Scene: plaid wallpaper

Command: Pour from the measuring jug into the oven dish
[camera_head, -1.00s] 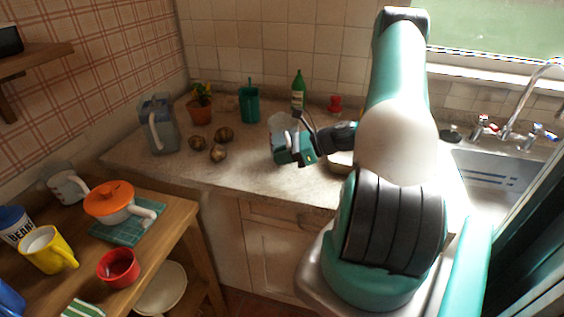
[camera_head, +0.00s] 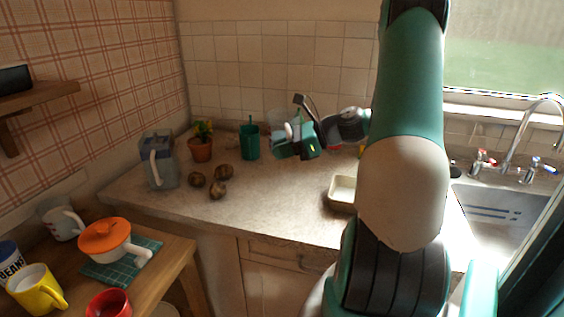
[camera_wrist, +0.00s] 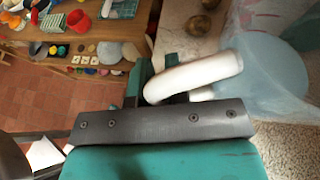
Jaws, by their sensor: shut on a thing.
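My gripper (camera_head: 290,142) is shut on the white handle (camera_wrist: 195,76) of the measuring jug. The jug (camera_wrist: 268,60) is clear, with a pale blue area inside that I cannot tell as liquid or base. In the head view the jug (camera_head: 277,117) shows only partly behind my gripper, held above the worktop. The oven dish (camera_head: 340,193), cream and shallow, sits on the worktop to the right of and below my gripper. My arm hides its right part.
The sink (camera_head: 500,210) is at right. The middle worktop is clear. A wooden table (camera_head: 165,270) holds crockery.

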